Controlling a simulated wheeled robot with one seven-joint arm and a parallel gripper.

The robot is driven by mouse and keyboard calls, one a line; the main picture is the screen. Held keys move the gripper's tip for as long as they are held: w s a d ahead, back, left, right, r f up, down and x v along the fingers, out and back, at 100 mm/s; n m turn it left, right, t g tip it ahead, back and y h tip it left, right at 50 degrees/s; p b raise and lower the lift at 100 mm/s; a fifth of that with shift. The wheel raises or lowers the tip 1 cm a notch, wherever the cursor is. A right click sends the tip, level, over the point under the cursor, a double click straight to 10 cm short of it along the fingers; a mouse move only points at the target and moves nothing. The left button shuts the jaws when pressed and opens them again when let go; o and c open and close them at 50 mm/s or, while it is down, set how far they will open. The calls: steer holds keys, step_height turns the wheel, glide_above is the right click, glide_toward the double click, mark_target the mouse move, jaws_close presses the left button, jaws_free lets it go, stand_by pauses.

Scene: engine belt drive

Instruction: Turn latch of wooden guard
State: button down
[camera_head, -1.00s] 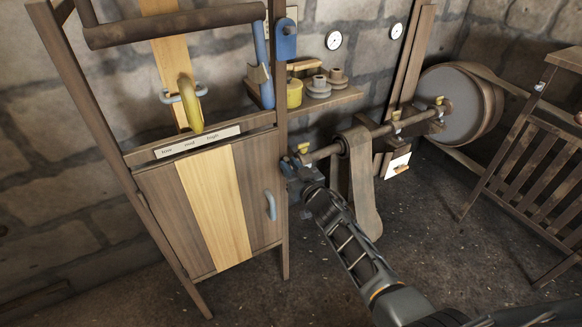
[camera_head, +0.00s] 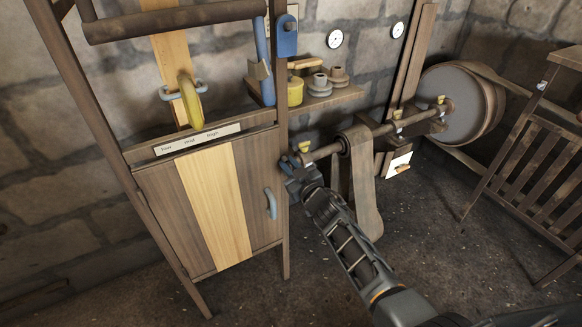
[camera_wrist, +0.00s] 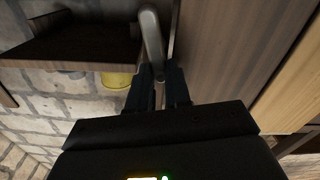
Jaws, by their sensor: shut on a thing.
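The wooden guard (camera_head: 222,205) is a brown upright panel with a pale middle stripe and a blue-grey handle (camera_head: 271,203) on its right part. My gripper (camera_head: 287,164) is at the guard's upper right edge, beside the frame post. In the wrist view my gripper (camera_wrist: 159,76) is shut on a grey metal bar, seemingly the latch (camera_wrist: 152,38). The bar stands out beyond the fingertips, close to the brown wood. Its lower end is hidden between the fingers. In the head view my gripper hides most of the latch.
A shelf (camera_head: 325,97) with a yellow pot and grey spools stands behind my gripper. A shaft (camera_head: 375,133) with a hanging belt (camera_head: 362,190) lies close to the right of my arm. A slatted wooden frame (camera_head: 530,165) stands far right. The floor in front is clear.

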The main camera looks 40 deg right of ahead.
mark_target(278, 168)
steer(key=n+b, duration=0.1)
steer(key=n, duration=0.2)
steer(key=a+f+n+b, duration=0.1)
steer(key=n+b, duration=0.1)
steer(key=n, duration=0.2)
steer(key=f+n+b, duration=0.1)
steer(key=n, duration=0.3)
steer(key=shift+w+a, duration=0.2)
steer(key=shift+a, duration=0.2)
steer(key=shift+a+f+n+b, duration=0.15)
steer(key=shift+n+b, duration=0.3)
steer(key=shift+n, duration=0.45)
steer(key=shift+d+f+n+b, duration=0.1)
steer(key=shift+n+b, duration=0.3)
steer(key=shift+n, duration=0.5)
steer(key=c, duration=1.1)
jaws_free()
steer(key=shift+o, duration=0.2)
steer(key=v, duration=0.7)
steer(key=shift+s+p, duration=0.35)
